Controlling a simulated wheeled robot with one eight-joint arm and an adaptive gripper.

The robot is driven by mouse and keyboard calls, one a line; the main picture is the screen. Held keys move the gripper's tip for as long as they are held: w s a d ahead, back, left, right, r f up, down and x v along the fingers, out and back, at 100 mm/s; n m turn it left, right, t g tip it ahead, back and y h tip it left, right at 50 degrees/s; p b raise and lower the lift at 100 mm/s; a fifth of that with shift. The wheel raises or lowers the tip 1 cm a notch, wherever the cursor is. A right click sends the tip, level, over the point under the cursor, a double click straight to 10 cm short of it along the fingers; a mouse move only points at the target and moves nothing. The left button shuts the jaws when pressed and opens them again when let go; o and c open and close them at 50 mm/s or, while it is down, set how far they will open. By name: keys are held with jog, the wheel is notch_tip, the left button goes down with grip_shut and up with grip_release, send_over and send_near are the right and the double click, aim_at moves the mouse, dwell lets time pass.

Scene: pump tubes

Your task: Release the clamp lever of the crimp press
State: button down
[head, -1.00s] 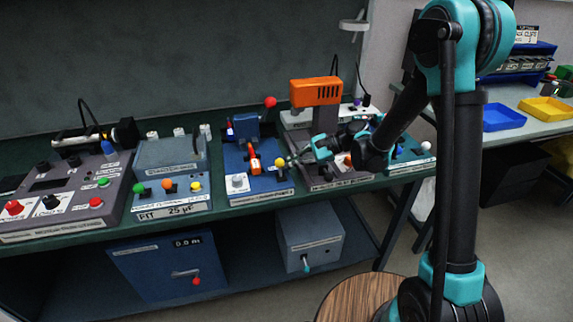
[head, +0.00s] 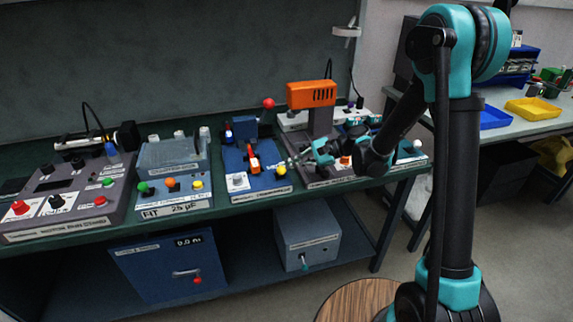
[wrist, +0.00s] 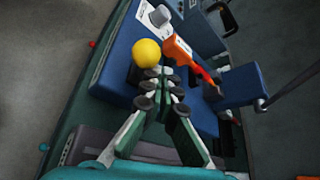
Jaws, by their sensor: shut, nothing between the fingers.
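The crimp press is a blue unit (head: 262,186) on the bench, with a blue head (head: 245,130) and a red-ball handle (head: 268,103). An orange lever-like part (head: 253,162) stands on its base and also shows in the wrist view (wrist: 178,50). A yellow ball knob (head: 281,171) is at the base's front right; in the wrist view it (wrist: 147,53) is just beyond my fingertips. I cannot tell which part is the clamp lever. My gripper (head: 292,160) is shut and empty beside the yellow ball, its fingertips (wrist: 155,76) close together. Contact is unclear.
Left are a grey-blue box with coloured buttons (head: 172,185) and a control box (head: 70,200). The bench's front edge and the floor before it are clear.

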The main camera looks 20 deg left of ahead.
jog(key=shift+s+d+f, duration=0.1)
jog(key=shift+s+d, duration=0.1)
jog(key=shift+s, duration=0.25)
dwell(0.5)
